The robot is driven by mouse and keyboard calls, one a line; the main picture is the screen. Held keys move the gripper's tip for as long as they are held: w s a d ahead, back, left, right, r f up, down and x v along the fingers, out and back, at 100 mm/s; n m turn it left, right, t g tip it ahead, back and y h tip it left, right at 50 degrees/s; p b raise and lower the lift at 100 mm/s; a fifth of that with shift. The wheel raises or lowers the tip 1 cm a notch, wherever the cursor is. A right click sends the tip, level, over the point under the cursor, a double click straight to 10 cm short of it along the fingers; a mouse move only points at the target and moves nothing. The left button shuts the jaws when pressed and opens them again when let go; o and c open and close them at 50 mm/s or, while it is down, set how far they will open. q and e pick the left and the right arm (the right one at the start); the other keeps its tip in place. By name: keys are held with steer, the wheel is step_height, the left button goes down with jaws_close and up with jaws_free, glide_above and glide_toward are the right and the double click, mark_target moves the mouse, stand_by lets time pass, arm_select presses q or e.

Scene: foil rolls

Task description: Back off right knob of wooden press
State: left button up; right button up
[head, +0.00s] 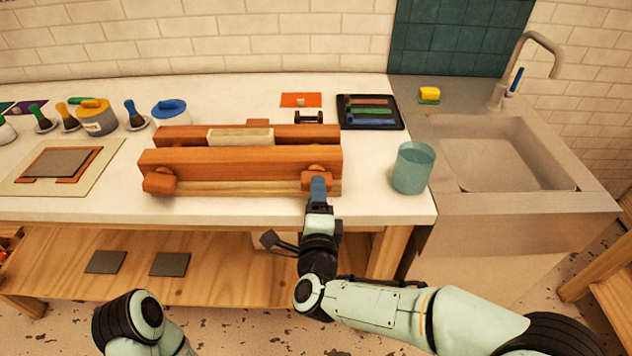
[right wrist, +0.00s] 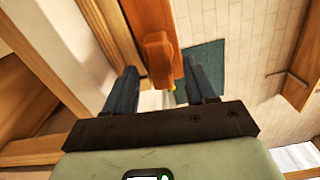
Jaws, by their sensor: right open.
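The wooden press (head: 240,161) lies along the front of the white counter, with two thick orange-brown beams and a pale block (head: 240,137) at its top. Its right knob (head: 307,180) is on the front face at the right end, partly hidden by my right gripper (head: 318,187). The left knob (head: 159,182) is at the other end. In the right wrist view the open fingers stand on either side of the right knob (right wrist: 160,50), with gaps showing; contact cannot be told. My left gripper is out of the picture; only part of that arm shows.
A teal cup (head: 413,168) stands just right of the press, near the counter edge. A dark tray (head: 370,112) with coloured bars lies behind it. A sink (head: 505,155) is at right. Paint pots and brushes stand at left, beside a board (head: 20,182).

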steer(key=shift+w, duration=2.15)
steer(key=c, duration=0.9)
steer(key=shift+o, duration=0.2)
steer(key=shift+n, duration=0.3)
